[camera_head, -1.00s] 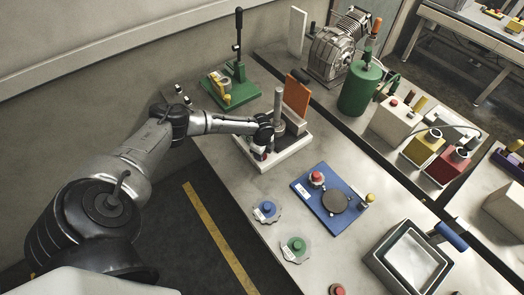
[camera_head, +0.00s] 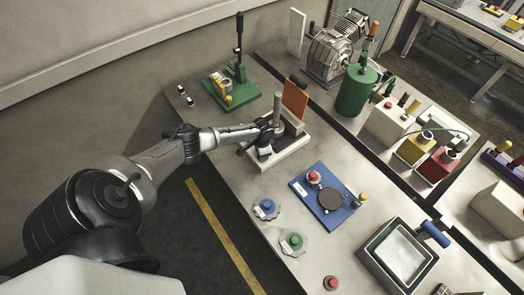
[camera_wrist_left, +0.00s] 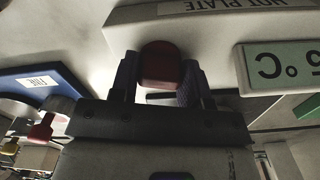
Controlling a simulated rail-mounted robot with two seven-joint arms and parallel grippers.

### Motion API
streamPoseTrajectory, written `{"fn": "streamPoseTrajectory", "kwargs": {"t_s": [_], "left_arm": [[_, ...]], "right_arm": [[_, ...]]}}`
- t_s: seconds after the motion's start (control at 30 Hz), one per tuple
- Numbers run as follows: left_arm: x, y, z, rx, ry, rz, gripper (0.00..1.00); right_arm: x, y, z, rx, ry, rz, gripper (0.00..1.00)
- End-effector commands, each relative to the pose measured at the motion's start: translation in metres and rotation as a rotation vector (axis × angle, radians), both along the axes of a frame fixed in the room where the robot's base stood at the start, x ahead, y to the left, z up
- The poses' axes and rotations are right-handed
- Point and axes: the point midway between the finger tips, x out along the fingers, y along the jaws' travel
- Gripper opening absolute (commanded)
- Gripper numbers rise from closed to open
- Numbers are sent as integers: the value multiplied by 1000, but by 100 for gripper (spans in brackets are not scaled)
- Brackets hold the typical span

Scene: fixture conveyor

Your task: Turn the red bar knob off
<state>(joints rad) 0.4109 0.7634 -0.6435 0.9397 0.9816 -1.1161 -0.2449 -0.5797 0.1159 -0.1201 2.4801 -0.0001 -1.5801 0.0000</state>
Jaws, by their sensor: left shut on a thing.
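The red bar knob (camera_wrist_left: 160,65) shows in the left wrist view on the front of a white unit labelled HOT PLATE. My left gripper's two dark fingers stand on either side of it, shut on it. In the head view my left gripper (camera_head: 263,149) is at the front face of the hot plate (camera_head: 287,150), and the knob is hidden there. The knob's exact angle is hard to tell. A °C display (camera_wrist_left: 280,66) shows beside the knob in the wrist view. My right gripper is not in view.
A grey post (camera_head: 278,108) and an orange panel (camera_head: 295,98) stand by the hot plate. A green stand (camera_head: 234,94) is behind left. A blue board (camera_head: 340,213) with a red button is to the right. Blue and green knobs sit near the front table edge.

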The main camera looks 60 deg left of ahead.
Motion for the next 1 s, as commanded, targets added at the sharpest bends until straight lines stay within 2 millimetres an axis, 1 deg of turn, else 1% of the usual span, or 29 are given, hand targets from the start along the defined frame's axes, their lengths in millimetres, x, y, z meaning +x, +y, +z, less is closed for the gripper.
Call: {"fn": "streamPoseTrajectory", "kwargs": {"t_s": [0.03,0.1,0.3,0.5,1.0], "left_arm": [[0,-1,3,-3,0,38,19],[0,-1,3,-3,1,88,19],[1,-1,2,-3,0,203,19],[1,0,2,-2,-1,275,19],[1,-1,1,-1,-2,313,19]], "right_arm": [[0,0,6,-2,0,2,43],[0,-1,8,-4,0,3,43],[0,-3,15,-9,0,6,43],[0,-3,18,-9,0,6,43],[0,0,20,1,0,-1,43]]}}
